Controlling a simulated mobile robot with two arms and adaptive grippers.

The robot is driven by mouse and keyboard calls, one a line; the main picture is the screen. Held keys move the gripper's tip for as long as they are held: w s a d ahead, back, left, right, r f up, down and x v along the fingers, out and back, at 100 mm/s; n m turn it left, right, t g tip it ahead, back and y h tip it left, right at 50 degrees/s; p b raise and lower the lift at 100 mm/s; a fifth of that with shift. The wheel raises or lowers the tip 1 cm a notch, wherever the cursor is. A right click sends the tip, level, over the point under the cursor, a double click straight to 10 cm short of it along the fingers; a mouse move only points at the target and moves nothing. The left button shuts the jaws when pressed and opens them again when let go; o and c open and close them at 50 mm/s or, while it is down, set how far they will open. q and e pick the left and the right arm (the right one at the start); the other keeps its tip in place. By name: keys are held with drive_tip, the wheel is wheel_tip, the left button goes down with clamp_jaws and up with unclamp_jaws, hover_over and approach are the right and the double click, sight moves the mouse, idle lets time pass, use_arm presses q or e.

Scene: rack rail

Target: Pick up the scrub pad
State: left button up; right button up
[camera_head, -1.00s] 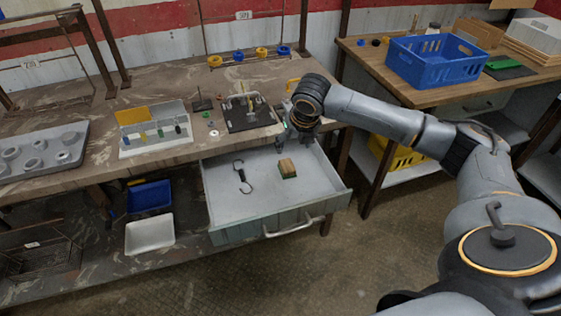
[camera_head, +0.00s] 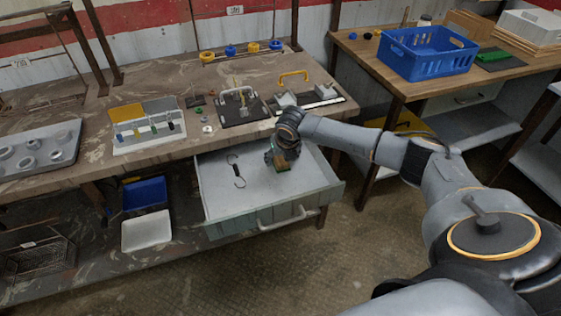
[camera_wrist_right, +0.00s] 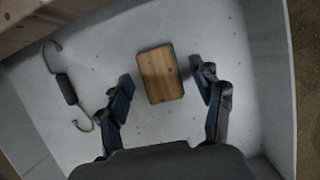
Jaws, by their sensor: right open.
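The scrub pad (camera_wrist_right: 160,75) is a small block with a brown, wood-like top and a thin green edge. It lies on the floor of the open drawer (camera_head: 217,198). In the head view the pad (camera_head: 282,169) is partly hidden by my right gripper (camera_head: 282,158), which is down in the drawer right over it. In the right wrist view my right gripper (camera_wrist_right: 163,88) is open, with one finger on each side of the pad and a visible gap to each side. My left gripper is not in view.
The drawer walls surround the gripper, with the workbench (camera_head: 90,105) edge behind. A blue crate (camera_head: 428,62) stands on the side table at right.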

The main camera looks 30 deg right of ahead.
sight(281, 160)
drive_tip(key=c, duration=1.2)
drive_tip(key=shift+c, duration=0.2)
drive_tip(key=shift+r, duration=0.15)
drive_tip(key=shift+r, duration=0.25)
wheel_tip(281, 160, up, 2)
drive_tip(key=shift+r, duration=0.2)
drive_tip(key=s+a+r, duration=0.9)
drive_tip(key=s+r, duration=0.1)
drive_tip(key=shift+a+b, duration=0.3)
drive_tip(key=shift+a, duration=0.05)
drive_tip(key=shift+f, duration=0.1)
